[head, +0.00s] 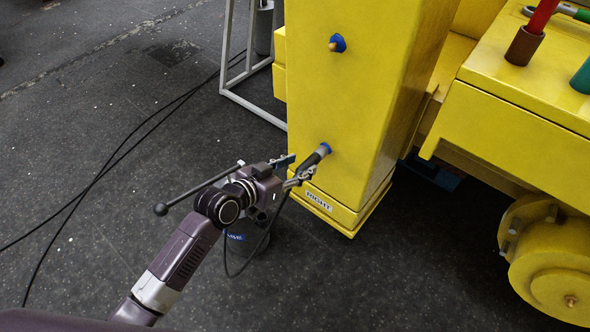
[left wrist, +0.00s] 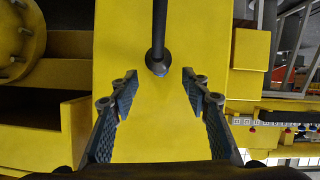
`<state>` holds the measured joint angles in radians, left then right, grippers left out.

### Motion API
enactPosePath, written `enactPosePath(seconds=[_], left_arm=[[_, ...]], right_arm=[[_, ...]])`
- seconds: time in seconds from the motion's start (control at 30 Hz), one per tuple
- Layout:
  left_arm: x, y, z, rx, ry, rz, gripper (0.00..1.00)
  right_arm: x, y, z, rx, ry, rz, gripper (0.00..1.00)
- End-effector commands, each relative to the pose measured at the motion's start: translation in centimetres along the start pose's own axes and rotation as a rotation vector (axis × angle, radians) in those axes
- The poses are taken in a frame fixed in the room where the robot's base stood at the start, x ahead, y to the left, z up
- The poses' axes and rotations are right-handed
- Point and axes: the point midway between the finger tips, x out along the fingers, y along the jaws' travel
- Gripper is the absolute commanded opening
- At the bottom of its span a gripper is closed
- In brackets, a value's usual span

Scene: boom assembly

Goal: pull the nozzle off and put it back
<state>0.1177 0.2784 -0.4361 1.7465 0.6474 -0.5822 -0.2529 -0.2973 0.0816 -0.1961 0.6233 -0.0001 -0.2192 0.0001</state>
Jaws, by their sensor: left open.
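The dark nozzle (head: 316,157) sits in a blue-rimmed lower socket (head: 326,148) on the face of the yellow column (head: 365,100). A black hose hangs from the nozzle's rear and loops down. My left gripper (head: 296,169) is at the nozzle's rear, its fingers apart. In the left wrist view the left gripper (left wrist: 160,82) is open, with one finger on each side. There the nozzle (left wrist: 159,58) shows as a dark shaft with a flared end against the yellow face, between the fingertips and not gripped. My right gripper is not in view.
A second blue fitting (head: 338,43) with a brownish tip is higher on the column. A "RIGHT" label (head: 318,201) is near the base. A grey metal frame (head: 250,95) stands behind left. Yellow machinery (head: 520,100) fills the right. Black cables cross the floor at left.

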Motion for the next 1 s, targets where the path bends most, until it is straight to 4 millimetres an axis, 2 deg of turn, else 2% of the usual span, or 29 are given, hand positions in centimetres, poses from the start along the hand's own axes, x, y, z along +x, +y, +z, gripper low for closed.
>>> enactPosePath(seconds=[0.2,0.4,0.8,0.87,1.0], left_arm=[[3.5,0.1,-0.1,-0.002,0.000,0.001,0.43],[5.7,0.1,0.0,-0.001,0.000,0.000,0.43],[6.5,0.1,0.0,0.000,-0.001,0.000,0.43],[6.5,0.1,0.0,0.000,-0.001,0.000,0.39],[6.5,0.1,0.1,0.000,-0.001,0.000,0.23]], right_arm=[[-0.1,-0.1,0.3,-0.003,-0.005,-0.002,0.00],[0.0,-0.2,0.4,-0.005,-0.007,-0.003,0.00],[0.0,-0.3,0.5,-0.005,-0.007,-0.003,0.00],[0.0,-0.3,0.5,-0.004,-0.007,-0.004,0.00],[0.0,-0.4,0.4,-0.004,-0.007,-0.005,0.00]])
